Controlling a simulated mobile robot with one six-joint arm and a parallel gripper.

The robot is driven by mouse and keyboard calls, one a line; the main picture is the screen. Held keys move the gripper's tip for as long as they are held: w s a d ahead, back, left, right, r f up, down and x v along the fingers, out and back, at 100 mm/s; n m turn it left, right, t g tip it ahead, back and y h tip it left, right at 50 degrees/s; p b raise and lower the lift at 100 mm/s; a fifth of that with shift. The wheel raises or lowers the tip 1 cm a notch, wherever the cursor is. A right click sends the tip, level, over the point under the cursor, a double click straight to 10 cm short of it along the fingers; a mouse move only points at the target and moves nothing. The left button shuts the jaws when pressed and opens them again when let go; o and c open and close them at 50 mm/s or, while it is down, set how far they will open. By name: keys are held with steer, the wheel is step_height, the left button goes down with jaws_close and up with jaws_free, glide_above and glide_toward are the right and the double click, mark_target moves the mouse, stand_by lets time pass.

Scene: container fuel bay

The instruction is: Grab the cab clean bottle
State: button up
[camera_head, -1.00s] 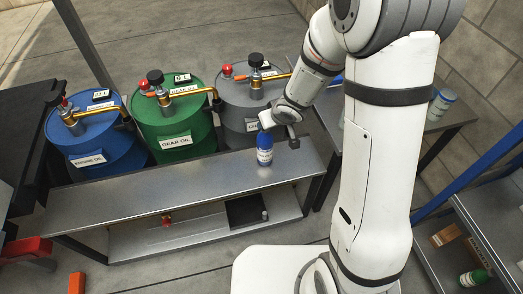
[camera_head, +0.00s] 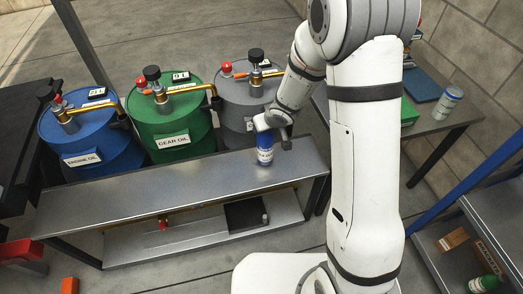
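A blue bottle with a white label (camera_head: 265,155) stands upright on the metal bench near its right end. Its label is too small to read, so I cannot confirm that it is the cab clean bottle. My gripper (camera_head: 277,136) is at the bottle's upper part, coming from above and the right. The white gripper body covers the bottle's top. One dark finger shows just right of the bottle. The other finger is not clearly seen, so whether the gripper has closed on it cannot be told.
Blue (camera_head: 90,140), green (camera_head: 172,125) and grey (camera_head: 240,98) drums with pumps stand behind the bench (camera_head: 150,190). A dark tray (camera_head: 245,215) lies on its lower shelf. A table (camera_head: 445,112) with a can (camera_head: 447,102) stands at right. The bench top left of the bottle is clear.

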jaws_close()
stand_by(0.3)
stand_by(0.9)
